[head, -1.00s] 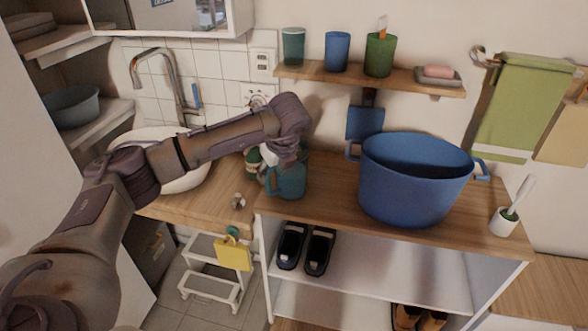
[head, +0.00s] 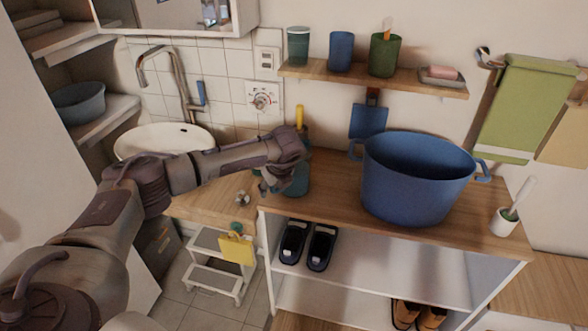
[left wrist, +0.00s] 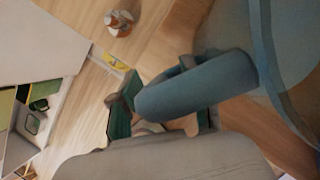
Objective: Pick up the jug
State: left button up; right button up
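The teal-blue jug (head: 299,181) stands on the wooden counter left of the big blue pot, partly hidden by my left wrist. In the left wrist view its round body (left wrist: 290,60) is at the upper right, with its thick handle (left wrist: 195,88) reaching toward the fingers. My left gripper (head: 268,187) is low at the jug's left side. In the left wrist view, the fingers of my left gripper (left wrist: 163,117) are apart, close at the handle. Whether they touch it is unclear. My right gripper is not in view.
The blue pot (head: 415,180) stands right of the jug. A shelf (head: 350,82) with cups hangs above. A sink (head: 163,140) is at the left. A small metallic item (head: 242,198) lies on the counter left of the jug. A white step stool (head: 215,268) stands below.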

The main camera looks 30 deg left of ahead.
pick_arm(q)
grip_shut()
notch_tip(320, 180, up, 9)
jog(key=shift+f+b, duration=0.1)
jog(key=shift+b, duration=0.9)
jog(key=shift+r, duration=0.65)
